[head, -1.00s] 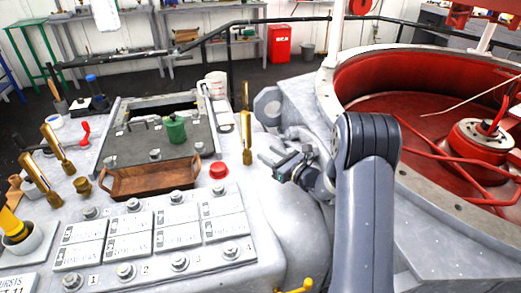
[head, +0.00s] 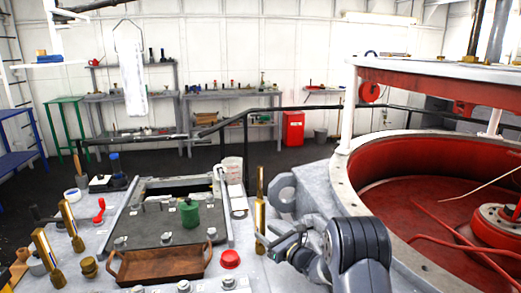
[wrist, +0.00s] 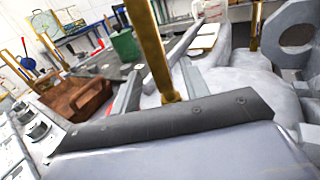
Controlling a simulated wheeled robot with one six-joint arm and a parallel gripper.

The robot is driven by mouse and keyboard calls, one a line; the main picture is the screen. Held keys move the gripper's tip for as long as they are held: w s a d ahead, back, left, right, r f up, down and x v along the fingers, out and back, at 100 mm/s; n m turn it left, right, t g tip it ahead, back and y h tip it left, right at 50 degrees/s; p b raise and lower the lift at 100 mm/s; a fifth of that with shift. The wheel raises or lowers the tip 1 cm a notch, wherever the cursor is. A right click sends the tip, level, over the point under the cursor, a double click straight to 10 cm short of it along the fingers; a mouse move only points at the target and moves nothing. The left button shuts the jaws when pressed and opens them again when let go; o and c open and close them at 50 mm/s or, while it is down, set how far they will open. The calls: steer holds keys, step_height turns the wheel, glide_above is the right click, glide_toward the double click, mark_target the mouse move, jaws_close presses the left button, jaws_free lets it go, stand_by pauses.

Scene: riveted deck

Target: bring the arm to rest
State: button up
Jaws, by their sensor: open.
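My gripper (head: 270,245) is in the lower middle of the head view, above the grey machine top, right of the red round knob (head: 230,258). My arm bends down to it from the right. In the wrist view the two grey fingers of my gripper (wrist: 160,88) stand apart with nothing held. A brass lever (wrist: 150,45) shows between and beyond them; I cannot tell how near it is. The same lever seems to stand just left of my gripper in the head view (head: 260,200).
More brass levers (head: 70,225) stand further left. The red-lined round pit (head: 400,195) lies right of my arm. A black railing (head: 290,110) crosses behind.

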steer(key=shift+x, duration=1.1)
steer(key=shift+r+p, duration=0.2)
steer(key=shift+p, duration=0.15)
steer(key=shift+s+r, duration=0.1)
